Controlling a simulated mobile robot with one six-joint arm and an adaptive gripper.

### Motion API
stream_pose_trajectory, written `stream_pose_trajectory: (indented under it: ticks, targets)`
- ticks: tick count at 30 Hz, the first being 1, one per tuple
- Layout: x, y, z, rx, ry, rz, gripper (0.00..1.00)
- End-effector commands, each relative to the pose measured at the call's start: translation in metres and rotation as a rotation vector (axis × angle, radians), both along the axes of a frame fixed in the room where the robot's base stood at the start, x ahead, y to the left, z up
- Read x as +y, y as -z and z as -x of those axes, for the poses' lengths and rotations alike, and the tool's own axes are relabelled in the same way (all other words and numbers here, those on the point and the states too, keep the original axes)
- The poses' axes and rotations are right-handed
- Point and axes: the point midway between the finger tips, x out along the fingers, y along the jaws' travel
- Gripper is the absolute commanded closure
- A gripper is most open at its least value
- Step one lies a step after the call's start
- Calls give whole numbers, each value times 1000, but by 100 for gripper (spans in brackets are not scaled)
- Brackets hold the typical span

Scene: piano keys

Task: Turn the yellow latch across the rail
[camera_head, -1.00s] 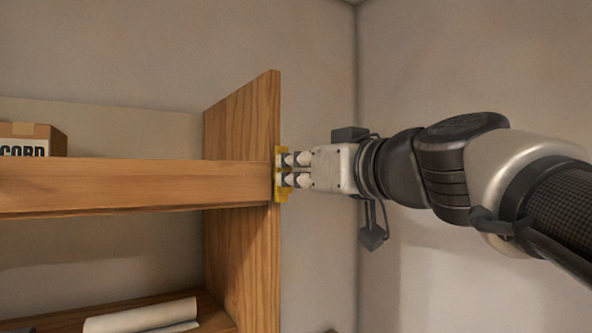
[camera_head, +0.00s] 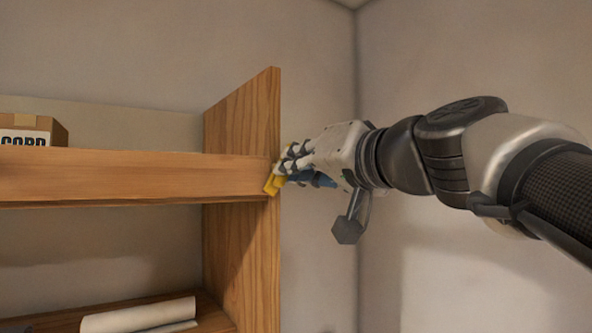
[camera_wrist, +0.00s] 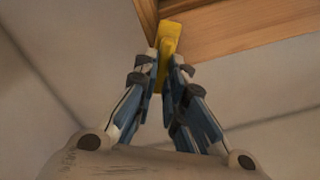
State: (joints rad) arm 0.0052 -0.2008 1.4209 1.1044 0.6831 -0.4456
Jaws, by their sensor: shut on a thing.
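The yellow latch (camera_head: 272,184) sits at the right end of the wooden rail (camera_head: 130,176), by the upright side panel. It stands tilted in the head view, its lower end leaning left over the rail's end. My gripper (camera_head: 284,172) is shut on the latch from the right, its wrist rolled. In the wrist view the latch (camera_wrist: 168,45) is between the two fingertips (camera_wrist: 168,62), with the rail's wood (camera_wrist: 240,30) behind it to the right. The fingers hide part of the latch in the head view.
The wooden side panel (camera_head: 243,250) rises above and below the rail. A cardboard box (camera_head: 40,128) stands behind the rail at far left. White rolls (camera_head: 140,315) lie on the lower shelf. A bare wall and room corner are to the right.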

Motion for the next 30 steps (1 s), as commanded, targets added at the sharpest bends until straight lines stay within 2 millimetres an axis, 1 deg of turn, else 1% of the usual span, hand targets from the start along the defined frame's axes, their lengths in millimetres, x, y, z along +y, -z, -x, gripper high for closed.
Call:
stream_pose_trajectory:
  ticks: [21, 30]
  targets:
    - [-2, 2, -1, 377, 0, -560, 100]
    - [-2, 3, -1, 499, 0, -742, 100]
